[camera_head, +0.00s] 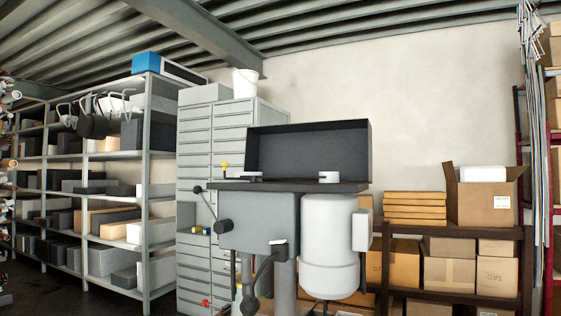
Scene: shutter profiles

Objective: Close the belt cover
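The black belt cover (312,150) stands raised and open on top of the grey drill press (258,220), in the middle of the head view. Its hollow inside faces me, and its lower edge is at the back of the dark flat top plate (285,187). A pale pulley (329,177) sits on the right of the plate and another small pale part (250,174) on the left. The white motor (328,245) hangs below the plate at the right. Neither of my grippers is in view.
A lever with a black knob (224,226) sticks out at the machine's front left. Grey drawer cabinets (215,135) stand behind it at left, with loaded shelves (147,190) farther left. A low rack (455,232) with cardboard boxes stands at right. Space above the cover looks clear.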

